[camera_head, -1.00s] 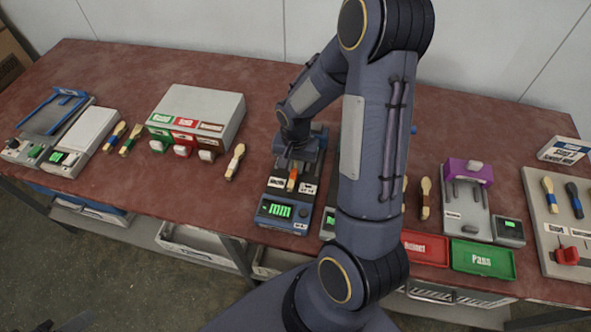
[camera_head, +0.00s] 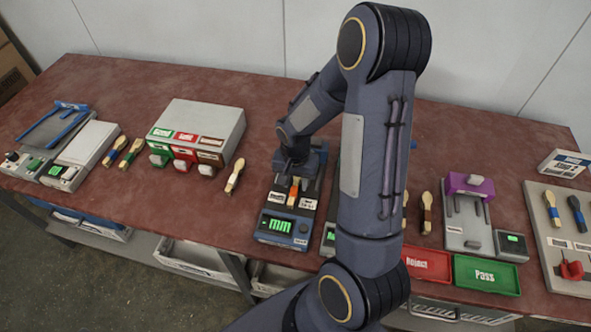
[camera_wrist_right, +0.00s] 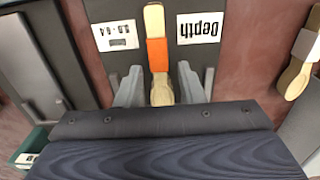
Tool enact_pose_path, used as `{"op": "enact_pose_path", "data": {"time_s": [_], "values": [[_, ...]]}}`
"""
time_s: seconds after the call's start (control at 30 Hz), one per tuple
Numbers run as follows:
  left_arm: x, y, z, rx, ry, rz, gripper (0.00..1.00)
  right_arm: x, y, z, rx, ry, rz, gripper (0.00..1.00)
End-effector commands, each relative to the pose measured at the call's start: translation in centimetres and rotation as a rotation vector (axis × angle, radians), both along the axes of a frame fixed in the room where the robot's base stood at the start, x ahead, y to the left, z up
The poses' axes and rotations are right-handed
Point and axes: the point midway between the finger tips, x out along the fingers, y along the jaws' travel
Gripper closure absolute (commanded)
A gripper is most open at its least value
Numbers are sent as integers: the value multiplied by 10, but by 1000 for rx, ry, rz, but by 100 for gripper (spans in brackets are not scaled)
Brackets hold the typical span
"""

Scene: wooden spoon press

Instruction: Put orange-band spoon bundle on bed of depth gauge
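The orange-band spoon bundle (camera_head: 294,191) lies on the bed of the blue depth gauge (camera_head: 262,233), between the gauge's two white labels. In the right wrist view, the bundle (camera_wrist_right: 157,56) lies lengthwise with its wooden near end between my right gripper's fingers (camera_wrist_right: 160,84). The grey fingers are apart, with a narrow gap showing on each side of the wood. In the head view my right gripper (camera_head: 296,170) is low over the rear of the gauge bed and hides the bundle's far end. My left gripper is not in view.
A pale spoon bundle (camera_head: 235,176) lies just left of the gauge. A white box with coloured bays (camera_head: 208,117) stands farther left. Red (camera_head: 427,264) and green (camera_head: 487,274) trays and a purple-topped fixture (camera_head: 470,187) are to the right. My right arm hides the table's middle.

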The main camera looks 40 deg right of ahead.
Motion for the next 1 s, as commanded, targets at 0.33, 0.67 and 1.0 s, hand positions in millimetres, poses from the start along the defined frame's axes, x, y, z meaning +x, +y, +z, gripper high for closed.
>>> {"op": "enact_pose_path", "data": {"time_s": [0.33, 0.67, 1.0], "values": [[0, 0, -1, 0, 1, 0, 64, 2, 0, 71, 0, -11, 0, 65], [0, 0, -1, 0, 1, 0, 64, 1, 0, 116, 1, -6, 2, 65], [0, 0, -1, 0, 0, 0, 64, -48, 38, 173, 113, -193, 223, 65]]}}
